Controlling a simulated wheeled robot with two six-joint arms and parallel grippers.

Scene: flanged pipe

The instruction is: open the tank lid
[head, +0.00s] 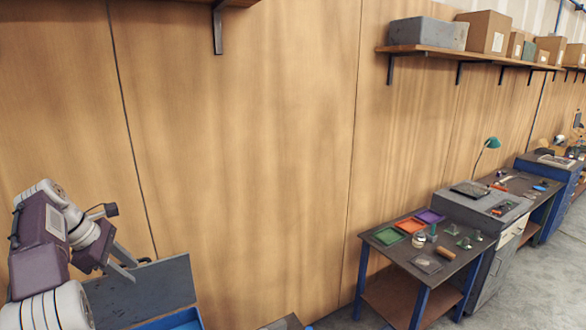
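My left gripper (129,269) is at the lower left, its two fingers apart with nothing visible between them. It is in front of a dark grey flat panel (160,290) that stands raised at the back of a blue box (184,319), cut off by the bottom edge. I cannot tell whether this panel is the tank lid, or whether the gripper touches it. No tank shows clearly. My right gripper is not in view.
A wooden wall (240,150) fills the middle. At the right stands a blue-legged table (385,260) with coloured trays, beside a grey cabinet (470,205) and further benches. A shelf (480,56) with boxes is above. Grey floor (530,290) is clear at lower right.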

